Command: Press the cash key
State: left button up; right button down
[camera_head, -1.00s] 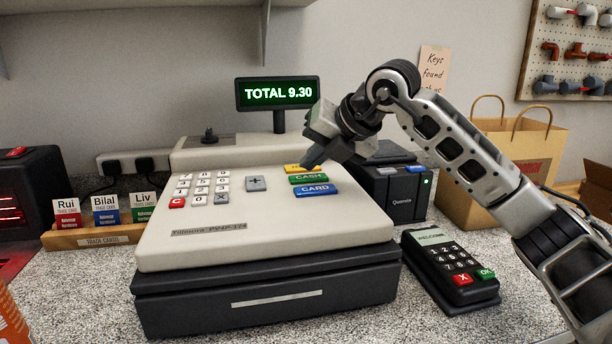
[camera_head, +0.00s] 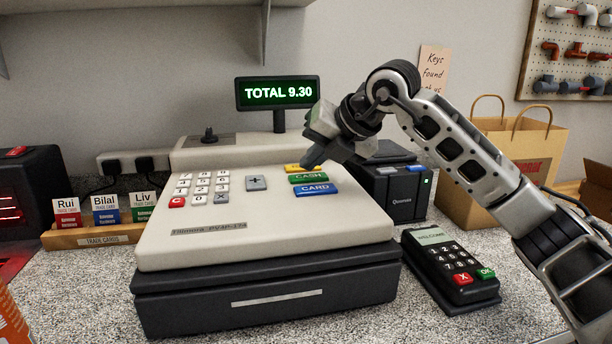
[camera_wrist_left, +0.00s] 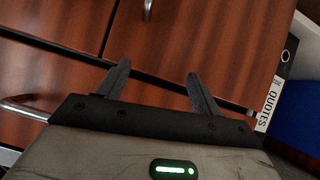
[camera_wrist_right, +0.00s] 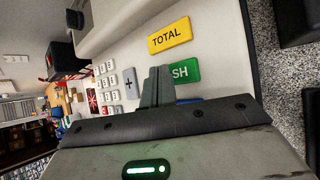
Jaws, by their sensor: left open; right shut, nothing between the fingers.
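The cash register (camera_head: 270,225) stands on the counter, and its display (camera_head: 278,93) reads TOTAL 9.30. The green CASH key (camera_head: 309,177) lies between the yellow TOTAL key (camera_head: 302,167) and the blue CARD key (camera_head: 318,189). My right gripper (camera_head: 309,165) is shut and empty, its tips just above the key group. In the right wrist view the shut fingers (camera_wrist_right: 157,86) overlap the left part of the CASH key (camera_wrist_right: 187,71); I cannot tell whether they touch it. My left gripper (camera_wrist_left: 157,75) is open and empty in front of brown drawer fronts.
A card terminal (camera_head: 452,270) stands right of the register, with a black printer (camera_head: 398,192) behind it. A trade cards holder (camera_head: 95,237) is at the left. A paper bag (camera_head: 505,165) stands at the back right.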

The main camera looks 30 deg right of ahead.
aim_at(313, 178)
jog(key=shift+f, duration=0.4)
jog(key=shift+f+b, duration=0.1)
jog(key=shift+b, duration=0.2)
jog(key=shift+r+p, duration=0.55)
jog(key=shift+r, duration=0.1)
notch_tip(313, 178, up, 6)
jog(key=p, duration=0.5)
